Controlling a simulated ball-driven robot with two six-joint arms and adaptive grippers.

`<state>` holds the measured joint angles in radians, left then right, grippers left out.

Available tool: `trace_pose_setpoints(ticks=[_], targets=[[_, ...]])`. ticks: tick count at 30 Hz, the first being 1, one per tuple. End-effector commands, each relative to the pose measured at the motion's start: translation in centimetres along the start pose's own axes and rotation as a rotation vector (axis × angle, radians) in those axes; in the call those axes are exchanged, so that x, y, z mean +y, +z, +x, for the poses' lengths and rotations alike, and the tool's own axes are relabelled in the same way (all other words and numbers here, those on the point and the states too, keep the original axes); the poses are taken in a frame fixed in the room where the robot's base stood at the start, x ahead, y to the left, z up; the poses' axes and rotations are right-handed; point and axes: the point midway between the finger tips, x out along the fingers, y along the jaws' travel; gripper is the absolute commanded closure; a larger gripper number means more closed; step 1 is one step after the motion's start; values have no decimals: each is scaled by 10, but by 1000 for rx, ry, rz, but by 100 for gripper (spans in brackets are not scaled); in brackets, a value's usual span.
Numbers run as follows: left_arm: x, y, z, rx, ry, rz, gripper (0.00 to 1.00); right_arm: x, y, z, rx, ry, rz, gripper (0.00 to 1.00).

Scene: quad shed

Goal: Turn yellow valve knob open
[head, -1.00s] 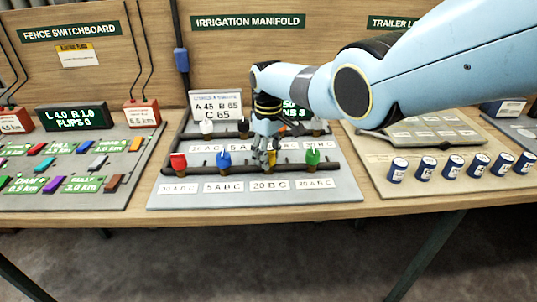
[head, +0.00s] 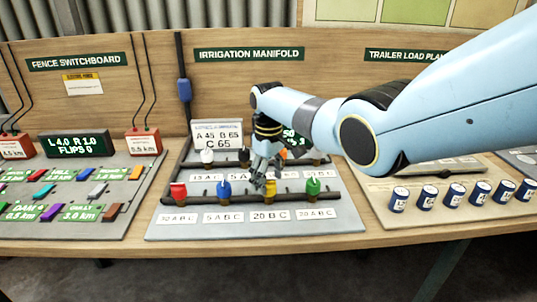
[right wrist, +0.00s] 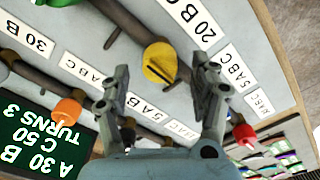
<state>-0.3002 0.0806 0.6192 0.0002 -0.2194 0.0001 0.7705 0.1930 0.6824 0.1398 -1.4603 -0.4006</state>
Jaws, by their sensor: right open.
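The yellow valve knob (head: 270,187) sits on the front pipe of the irrigation manifold, between a blue and a green knob. In the right wrist view the yellow knob (right wrist: 160,62) lies ahead, between the two fingertips as seen from the camera. My right gripper (head: 260,181) is open and empty, just behind and left of the yellow knob in the head view. Its fingers (right wrist: 165,76) are spread apart. I see no contact with the knob. My left gripper is not in view.
Red (head: 178,194), blue (head: 224,189) and green (head: 313,187) knobs share the front pipe. White and orange knobs stand on the back pipe. A green display (right wrist: 45,140) reads A 30, B, C 50, TURNS 3. The panel's front strip with labels is clear.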

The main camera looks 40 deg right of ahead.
Motion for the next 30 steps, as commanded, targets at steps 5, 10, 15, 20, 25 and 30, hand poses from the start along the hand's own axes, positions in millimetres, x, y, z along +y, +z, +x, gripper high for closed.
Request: trace_pose_setpoints(ticks=[5,10,15,20,25,30], targets=[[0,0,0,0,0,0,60,1,-1,-41,5,3,-2,37],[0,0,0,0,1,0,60,1,0,-75,2,3,0,37],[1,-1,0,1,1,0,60,1,0,-92,1,1,0,37],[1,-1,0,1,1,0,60,0,0,-96,1,1,-1,37],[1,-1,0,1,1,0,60,0,0,-96,1,1,-1,37],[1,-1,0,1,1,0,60,0,0,-96,0,1,-1,37]])
